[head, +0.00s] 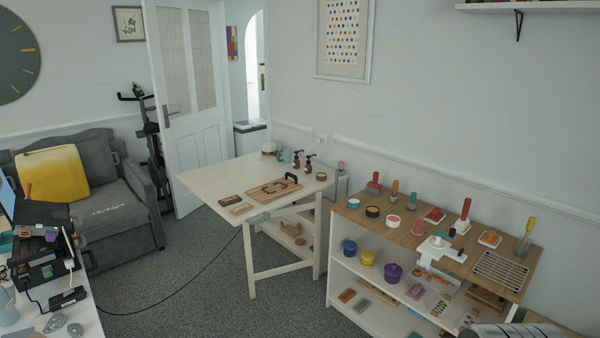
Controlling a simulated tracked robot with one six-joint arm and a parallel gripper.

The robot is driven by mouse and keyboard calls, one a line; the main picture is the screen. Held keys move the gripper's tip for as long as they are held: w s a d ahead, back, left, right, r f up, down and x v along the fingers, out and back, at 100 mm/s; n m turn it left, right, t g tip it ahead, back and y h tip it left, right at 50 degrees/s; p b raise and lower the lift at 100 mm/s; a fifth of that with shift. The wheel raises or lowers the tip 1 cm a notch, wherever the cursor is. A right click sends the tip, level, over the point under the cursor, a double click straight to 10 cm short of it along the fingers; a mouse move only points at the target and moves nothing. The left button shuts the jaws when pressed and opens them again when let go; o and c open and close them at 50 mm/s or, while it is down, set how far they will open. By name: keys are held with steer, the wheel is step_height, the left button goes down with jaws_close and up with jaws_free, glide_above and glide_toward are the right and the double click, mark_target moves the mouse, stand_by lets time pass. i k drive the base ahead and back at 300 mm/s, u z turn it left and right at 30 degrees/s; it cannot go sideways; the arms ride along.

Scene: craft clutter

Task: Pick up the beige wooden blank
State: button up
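A small beige block (241,208), which looks like the beige wooden blank, lies flat near the front left edge of the white table (212,176). It is small in this view, so its exact shape is hard to tell. A darker brown block (230,200) lies just behind and left of it. A larger wooden board (266,193) with cut-out shapes lies to its right, with a black handle (292,178) at its far end. My gripper does not show in this view, and nothing is touching the beige block.
Dark pump bottles (309,164) stand at the back. A crowded wooden-topped shelf (345,210) stands right. Carpet (190,265) lies open left of the table.

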mark_target(239, 209)
steer(key=u, duration=0.2)
steer(key=i, duration=0.95)
steer(key=u, duration=0.45)
steer(key=i, duration=0.8)
steer(key=u, duration=0.4)
steer(key=i, duration=0.75)
steer(key=u, duration=0.55)
steer(key=i, duration=1.2)
steer(key=u, duration=0.4)
